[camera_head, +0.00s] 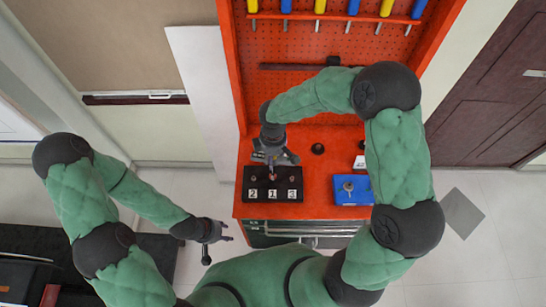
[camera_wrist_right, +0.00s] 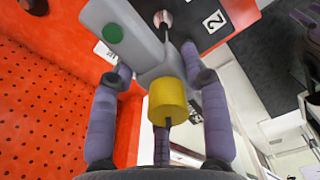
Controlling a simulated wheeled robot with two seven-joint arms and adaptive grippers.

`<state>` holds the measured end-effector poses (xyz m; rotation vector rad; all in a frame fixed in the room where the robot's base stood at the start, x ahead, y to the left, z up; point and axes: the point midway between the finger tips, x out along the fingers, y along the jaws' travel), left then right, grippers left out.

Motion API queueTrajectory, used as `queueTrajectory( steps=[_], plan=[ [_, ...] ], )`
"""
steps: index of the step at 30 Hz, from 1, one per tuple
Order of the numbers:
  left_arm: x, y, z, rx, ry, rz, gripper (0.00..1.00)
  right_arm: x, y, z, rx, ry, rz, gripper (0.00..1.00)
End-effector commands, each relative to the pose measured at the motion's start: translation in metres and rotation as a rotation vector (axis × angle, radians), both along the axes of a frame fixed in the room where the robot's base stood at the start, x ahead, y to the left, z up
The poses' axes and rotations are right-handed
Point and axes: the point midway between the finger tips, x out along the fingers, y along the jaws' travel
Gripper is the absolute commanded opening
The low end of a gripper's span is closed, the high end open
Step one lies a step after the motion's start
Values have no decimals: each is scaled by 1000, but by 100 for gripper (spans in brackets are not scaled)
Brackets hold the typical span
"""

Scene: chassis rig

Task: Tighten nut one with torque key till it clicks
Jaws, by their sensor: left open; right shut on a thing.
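The black block (camera_head: 287,195) with labels 2, 1 and 3 sits near the front edge of the red workbench. Small nuts or studs stand above the labels; nut one (camera_head: 272,178) is the middle one. My right gripper (camera_head: 277,157) is over the block, shut on the grey torque key (camera_wrist_right: 132,35), which has a green dot and a yellow knob (camera_wrist_right: 167,99). The key's thin end points toward a stud (camera_wrist_right: 160,17) near label 2 in the right wrist view; I cannot tell whether they touch. My left gripper (camera_head: 218,231) is open and empty, left of the bench.
A dark round piece (camera_head: 318,149) lies behind. Blue and yellow-handled tools (camera_head: 320,7) hang on the red pegboard (camera_head: 285,45). Drawers (camera_head: 300,228) are below.

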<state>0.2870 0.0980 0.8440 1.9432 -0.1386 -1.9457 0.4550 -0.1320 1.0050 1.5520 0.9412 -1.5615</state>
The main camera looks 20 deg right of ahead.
Motion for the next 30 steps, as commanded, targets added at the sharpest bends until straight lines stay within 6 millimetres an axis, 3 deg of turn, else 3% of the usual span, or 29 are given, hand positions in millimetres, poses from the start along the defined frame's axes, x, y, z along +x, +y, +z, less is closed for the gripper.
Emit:
queueTrajectory(
  steps=[30],
  plan=[
    [0,0,-23,0,0,0,43,1,-1,1,2,-5,-286,1]
  ],
)
